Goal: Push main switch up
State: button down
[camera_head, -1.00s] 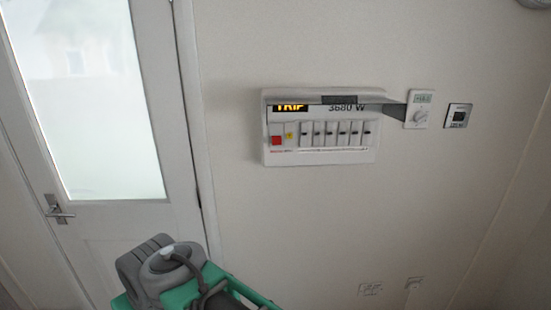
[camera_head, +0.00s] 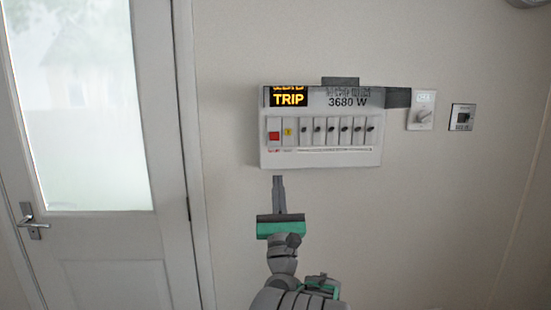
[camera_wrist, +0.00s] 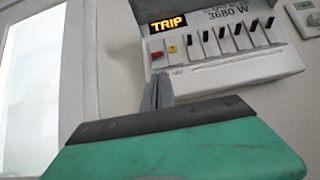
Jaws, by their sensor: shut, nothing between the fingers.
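The switch panel (camera_head: 320,158) is a white box on the wall with a lit "TRIP" display (camera_head: 288,97) and "3680 W" printed beside it. The main switch, with a red face (camera_head: 274,136), is at the far left of the switch row. It also shows in the wrist view (camera_wrist: 157,55). My gripper (camera_head: 278,180) is shut and empty, pointing up just below the panel's lower left, under the red switch. In the wrist view the closed fingertips (camera_wrist: 159,80) appear just below the red switch; I cannot tell whether they touch the panel.
A yellow button (camera_head: 288,133) and several small black-levered switches (camera_head: 332,130) sit right of the red switch. A thermostat dial (camera_head: 421,112) and a socket plate (camera_head: 462,117) are further right. A door (camera_head: 95,240) is at left.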

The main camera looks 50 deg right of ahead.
aim_at(274, 136)
jog(key=p+x, duration=0.7)
jog(key=x, duration=0.2)
jog(key=shift+a+r, duration=0.1)
jog(key=shift+r, duration=0.1)
jog(key=shift+w+d+r+p, duration=0.1)
jog(key=shift+w+d+p, duration=0.2)
jog(key=shift+d+p, duration=0.05)
jog(key=shift+r+p, duration=0.15)
jog(key=shift+p, duration=0.15)
